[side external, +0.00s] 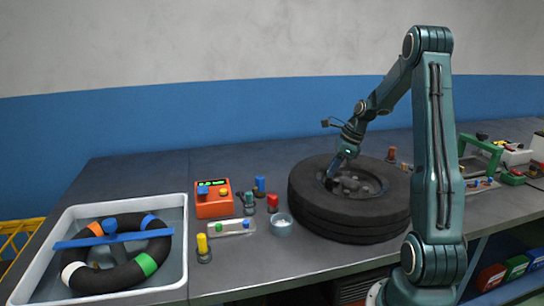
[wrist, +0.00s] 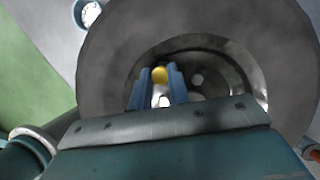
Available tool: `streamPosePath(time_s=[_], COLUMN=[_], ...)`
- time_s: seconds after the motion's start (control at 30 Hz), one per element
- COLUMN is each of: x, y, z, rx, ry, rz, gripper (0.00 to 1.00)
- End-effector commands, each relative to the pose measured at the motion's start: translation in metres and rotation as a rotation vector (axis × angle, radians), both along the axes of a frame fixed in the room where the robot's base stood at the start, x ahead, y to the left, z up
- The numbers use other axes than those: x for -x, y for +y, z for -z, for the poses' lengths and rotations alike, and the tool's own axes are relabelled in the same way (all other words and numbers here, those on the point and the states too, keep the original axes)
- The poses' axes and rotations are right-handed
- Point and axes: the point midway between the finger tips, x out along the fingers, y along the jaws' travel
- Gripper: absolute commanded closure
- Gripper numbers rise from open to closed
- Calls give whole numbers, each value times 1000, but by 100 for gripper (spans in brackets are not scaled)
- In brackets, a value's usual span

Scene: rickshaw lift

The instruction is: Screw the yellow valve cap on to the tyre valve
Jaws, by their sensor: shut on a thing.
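The black tyre (side external: 345,222) lies flat on the bench, with its grey wheel hub in the middle. My gripper (side external: 329,183) reaches down into the hub near its left inner edge. In the wrist view its two blue fingers (wrist: 161,80) are shut on a small round yellow cap (wrist: 160,74), seen end-on between the tips. The tyre (wrist: 110,55) surrounds the fingers in that view. The tyre valve cannot be made out; the fingers and cap may hide it. I cannot tell whether the cap touches it.
Left of the tyre stand a glass bowl (side external: 282,226), an orange box (side external: 213,203), a yellow-topped piece (side external: 202,245) and several other coloured pieces. A white basin (side external: 187,225) holds an inner tube. A green-framed stand (side external: 487,150) is to the right, behind my arm.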

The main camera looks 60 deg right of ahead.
Motion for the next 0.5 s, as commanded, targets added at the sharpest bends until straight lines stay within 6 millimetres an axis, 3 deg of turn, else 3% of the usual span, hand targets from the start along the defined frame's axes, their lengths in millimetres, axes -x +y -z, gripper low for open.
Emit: streamPosePath(time_s=[0.5], x=[2], y=[2], z=[3], rx=[-5], ry=[11], rz=[467], gripper=[97])
